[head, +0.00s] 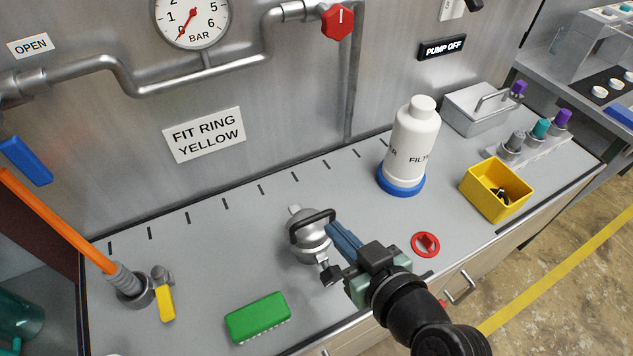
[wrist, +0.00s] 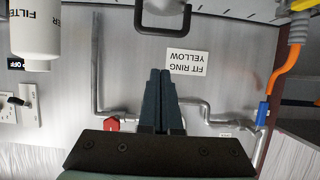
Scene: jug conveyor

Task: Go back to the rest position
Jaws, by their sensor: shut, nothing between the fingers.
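My gripper (head: 331,229) has its blue fingers together with nothing between them. It is above the front middle of the grey worktop (head: 215,255), pointing toward the back wall. A round metal jug (head: 309,248) with a black handle (head: 313,222) stands just left of the fingertips in the head view. I cannot tell the exact gap between them. In the upside-down wrist view, the shut fingers (wrist: 160,75) show in the middle, and the black handle (wrist: 163,28) is beyond their tips, apart in the picture.
A green block (head: 257,317) lies in front. An orange hose (head: 60,220) is at left. Pipes (head: 200,75) run along the wall.

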